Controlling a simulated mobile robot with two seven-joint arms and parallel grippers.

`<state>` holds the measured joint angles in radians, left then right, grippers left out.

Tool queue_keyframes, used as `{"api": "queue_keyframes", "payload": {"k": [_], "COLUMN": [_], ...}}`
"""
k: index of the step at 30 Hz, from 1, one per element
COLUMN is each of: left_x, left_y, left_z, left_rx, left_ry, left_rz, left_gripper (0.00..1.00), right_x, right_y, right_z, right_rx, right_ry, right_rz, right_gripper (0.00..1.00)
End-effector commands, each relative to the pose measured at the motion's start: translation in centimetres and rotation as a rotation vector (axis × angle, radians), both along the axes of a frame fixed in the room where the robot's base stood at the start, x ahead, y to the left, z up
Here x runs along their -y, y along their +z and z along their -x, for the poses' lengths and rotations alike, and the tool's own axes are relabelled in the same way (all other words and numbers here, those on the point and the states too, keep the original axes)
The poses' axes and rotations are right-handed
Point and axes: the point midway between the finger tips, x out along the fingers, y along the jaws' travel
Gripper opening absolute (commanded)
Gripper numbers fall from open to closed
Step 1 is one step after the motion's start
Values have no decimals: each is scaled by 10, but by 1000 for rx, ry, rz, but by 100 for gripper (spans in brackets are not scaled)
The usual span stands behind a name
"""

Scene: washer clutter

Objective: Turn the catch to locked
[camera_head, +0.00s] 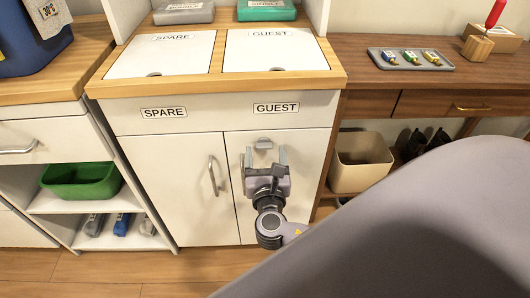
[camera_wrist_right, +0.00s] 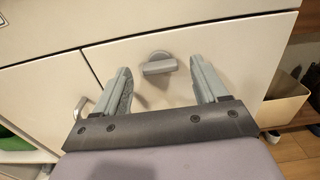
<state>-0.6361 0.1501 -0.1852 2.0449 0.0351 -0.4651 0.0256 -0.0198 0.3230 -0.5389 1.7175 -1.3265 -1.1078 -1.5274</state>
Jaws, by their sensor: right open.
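The catch (camera_head: 263,144) is a small grey turn-knob near the top of the right cabinet door (camera_head: 302,160), under the GUEST label (camera_head: 276,108). In the right wrist view the catch (camera_wrist_right: 159,67) has a rounded base with a bar lying roughly level across it. My right gripper (camera_head: 265,158) is open and empty, pointing at the door. Its two fingers stand to the left and right of the catch, apart from it, with the catch seen between their tips. My left gripper is not in view.
The left door (camera_head: 172,175) has a vertical bar handle (camera_head: 213,175). Two lids, SPARE (camera_head: 160,58) and GUEST (camera_head: 275,52), lie on top. A beige bin (camera_head: 360,160) stands on the right and a green bin (camera_head: 82,180) on the left. My grey arm hides the lower right.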

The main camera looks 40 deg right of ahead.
Motion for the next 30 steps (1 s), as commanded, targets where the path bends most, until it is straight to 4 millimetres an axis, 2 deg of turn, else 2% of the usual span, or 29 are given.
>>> {"api": "queue_keyframes", "payload": {"k": [4, 12, 13, 18, 30], "left_x": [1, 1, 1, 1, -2], "left_y": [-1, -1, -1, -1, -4], "left_z": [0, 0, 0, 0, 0], "left_rx": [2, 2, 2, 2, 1], "left_ry": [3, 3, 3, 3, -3], "left_rz": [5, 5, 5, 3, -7], "left_gripper": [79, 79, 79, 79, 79], "right_x": [6, 7, 7, 7, 7], "right_y": [0, 0, 0, 0, -1], "right_z": [-10, -12, -12, -12, -11], "right_rx": [0, 0, -1, 0, 30], "right_ry": [1, 1, 1, 1, 0], "right_rz": [0, -1, -2, -1, -52], "right_gripper": [72, 72, 69, 16, 16]}}
